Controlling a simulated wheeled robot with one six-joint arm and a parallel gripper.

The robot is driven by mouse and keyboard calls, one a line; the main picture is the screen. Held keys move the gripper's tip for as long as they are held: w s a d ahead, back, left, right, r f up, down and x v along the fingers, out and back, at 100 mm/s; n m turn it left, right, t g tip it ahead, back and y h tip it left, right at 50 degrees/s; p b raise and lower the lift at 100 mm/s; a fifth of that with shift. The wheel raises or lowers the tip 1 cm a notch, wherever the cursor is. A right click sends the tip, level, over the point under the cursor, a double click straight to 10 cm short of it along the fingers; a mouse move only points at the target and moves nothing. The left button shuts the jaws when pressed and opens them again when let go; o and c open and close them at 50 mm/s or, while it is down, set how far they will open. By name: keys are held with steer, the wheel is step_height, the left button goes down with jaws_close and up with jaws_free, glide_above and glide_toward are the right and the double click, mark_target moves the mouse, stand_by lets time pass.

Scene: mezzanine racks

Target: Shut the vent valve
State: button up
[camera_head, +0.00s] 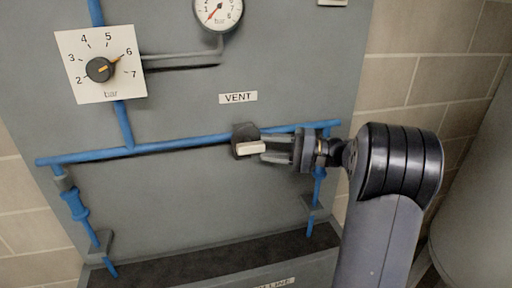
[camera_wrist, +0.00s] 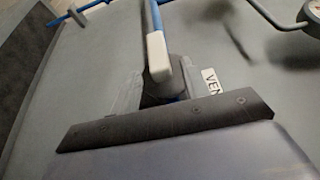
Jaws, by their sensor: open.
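The vent valve (camera_head: 243,133) is a dark body on the blue horizontal pipe, below the VENT label (camera_head: 238,97). Its white-ended handle (camera_head: 250,149) lies roughly level in the head view, close to the pipe's line. My gripper (camera_head: 266,150) is at the handle from the right, with its jaws open. The valve body is partly hidden behind the handle there. I cannot tell whether a finger touches the handle.
A dial knob (camera_head: 99,69) on a white scale plate points near 6 at upper left. A round pressure gauge (camera_head: 218,12) is above the label. Blue pipes (camera_head: 120,125) run across the grey panel (camera_head: 190,190). A dark ledge (camera_head: 215,262) is below.

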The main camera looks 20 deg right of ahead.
mark_target(252, 144)
steer(key=v, duration=0.5)
steer(key=shift+s+d, duration=0.15)
steer(key=shift+d, duration=0.15)
steer(key=x, duration=1.1)
steer(key=shift+r+p, duration=0.1)
steer(key=shift+p, duration=0.25)
steer(key=shift+d, duration=0.1)
steer(key=shift+h, duration=0.3)
